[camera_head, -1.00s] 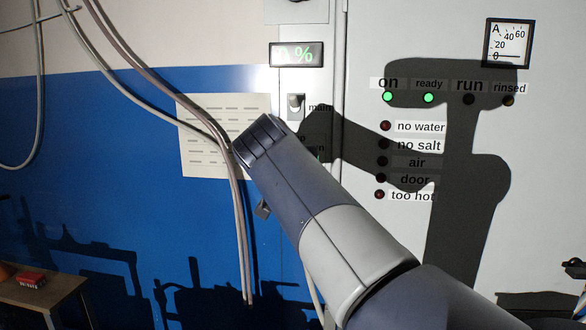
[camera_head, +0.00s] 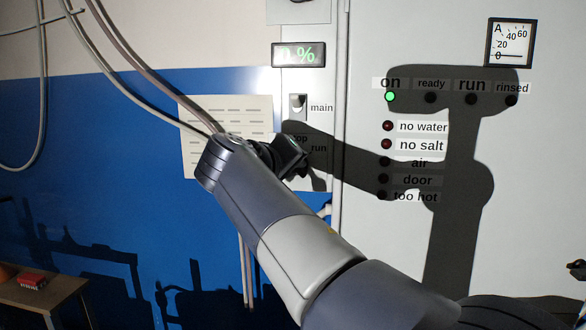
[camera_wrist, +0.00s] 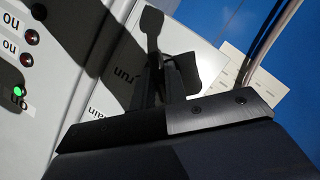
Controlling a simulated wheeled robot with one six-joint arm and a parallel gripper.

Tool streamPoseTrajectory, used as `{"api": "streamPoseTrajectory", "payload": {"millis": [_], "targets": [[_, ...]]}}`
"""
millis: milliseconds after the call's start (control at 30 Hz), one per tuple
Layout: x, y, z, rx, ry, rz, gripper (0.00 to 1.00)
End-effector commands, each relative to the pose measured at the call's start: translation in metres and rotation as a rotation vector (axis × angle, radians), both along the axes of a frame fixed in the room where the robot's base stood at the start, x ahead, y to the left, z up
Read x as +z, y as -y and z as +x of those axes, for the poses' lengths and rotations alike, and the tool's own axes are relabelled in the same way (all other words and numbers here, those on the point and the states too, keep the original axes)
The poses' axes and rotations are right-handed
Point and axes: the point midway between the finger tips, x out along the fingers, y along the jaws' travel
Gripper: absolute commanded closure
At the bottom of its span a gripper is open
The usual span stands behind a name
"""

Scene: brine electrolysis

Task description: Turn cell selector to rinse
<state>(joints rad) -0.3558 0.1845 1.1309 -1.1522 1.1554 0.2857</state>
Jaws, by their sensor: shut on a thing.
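The cell selector is mostly hidden by my gripper and arm, on the narrow panel strip with a "run" label (camera_head: 318,148) and a partly covered label ending in "op". My gripper (camera_head: 298,160) is at this strip, below the "main" switch. In the wrist view my gripper (camera_wrist: 164,62) has its fingers close together, shut on the selector at the panel. Which position the selector points to cannot be told. No "rinse" label is readable on the strip.
The "main" switch (camera_head: 298,104) and percent display (camera_head: 298,54) are above my gripper. Hoses (camera_head: 150,96) hang left, in front of a paper sheet (camera_head: 197,115). A lamp panel stands right: the "on" lamp (camera_head: 390,97) is green; "no water" (camera_head: 388,126) and "no salt" (camera_head: 386,144) are red.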

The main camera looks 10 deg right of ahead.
Motion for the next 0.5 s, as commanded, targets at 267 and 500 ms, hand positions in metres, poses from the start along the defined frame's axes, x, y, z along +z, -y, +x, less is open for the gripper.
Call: {"api": "streamPoseTrajectory", "payload": {"millis": [267, 500], "targets": [[-0.0013, -0.0004, 0.0003, 0.001, -0.023, -0.049, 1.0], [-0.0013, -0.0003, 0.0003, 0.001, -0.025, -0.054, 1.0]]}}
